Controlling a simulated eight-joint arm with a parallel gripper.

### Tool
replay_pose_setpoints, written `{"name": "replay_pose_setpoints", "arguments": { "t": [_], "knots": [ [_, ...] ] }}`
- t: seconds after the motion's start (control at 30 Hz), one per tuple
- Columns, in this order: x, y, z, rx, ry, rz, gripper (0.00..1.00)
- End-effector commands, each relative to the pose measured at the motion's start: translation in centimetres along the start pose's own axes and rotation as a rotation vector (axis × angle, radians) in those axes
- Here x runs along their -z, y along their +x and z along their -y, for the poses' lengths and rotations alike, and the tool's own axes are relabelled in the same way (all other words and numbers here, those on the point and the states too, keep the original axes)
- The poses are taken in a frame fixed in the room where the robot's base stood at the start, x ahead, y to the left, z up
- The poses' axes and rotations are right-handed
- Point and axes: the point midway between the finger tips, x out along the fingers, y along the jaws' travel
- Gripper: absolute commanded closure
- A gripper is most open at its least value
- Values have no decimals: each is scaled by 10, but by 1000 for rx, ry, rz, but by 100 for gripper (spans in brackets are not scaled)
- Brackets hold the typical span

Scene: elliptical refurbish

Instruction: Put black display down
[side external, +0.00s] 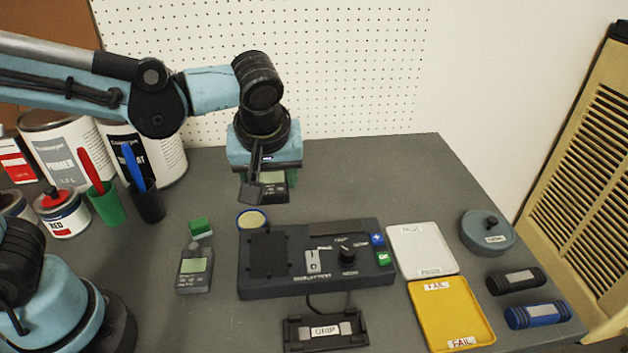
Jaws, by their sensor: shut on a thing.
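My gripper (264,186) is in the upper middle of the side external view, pointing down. It is shut on the black display (274,188), a small dark device with a light greyish screen. The display is held above the table, behind the black test unit and apart from it. A gripper finger hides part of the display, so its full outline is not visible.
White (422,250) and yellow (450,312) trays are to the right. Cups and cans crowd the left. Back-right table is clear.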

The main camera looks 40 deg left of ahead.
Motion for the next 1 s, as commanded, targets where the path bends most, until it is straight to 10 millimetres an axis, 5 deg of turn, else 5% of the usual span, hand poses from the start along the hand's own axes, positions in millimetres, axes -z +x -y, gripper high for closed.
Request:
{"name": "replay_pose_setpoints", "arguments": {
  "t": [0.27, 0.6, 1.0],
  "knots": [
    [-26, -23, -88, -2, 7, 5, 79],
    [-90, -39, -177, 0, 6, 0, 79],
    [-156, -44, -223, 2, 1, -10, 79]
  ]
}}
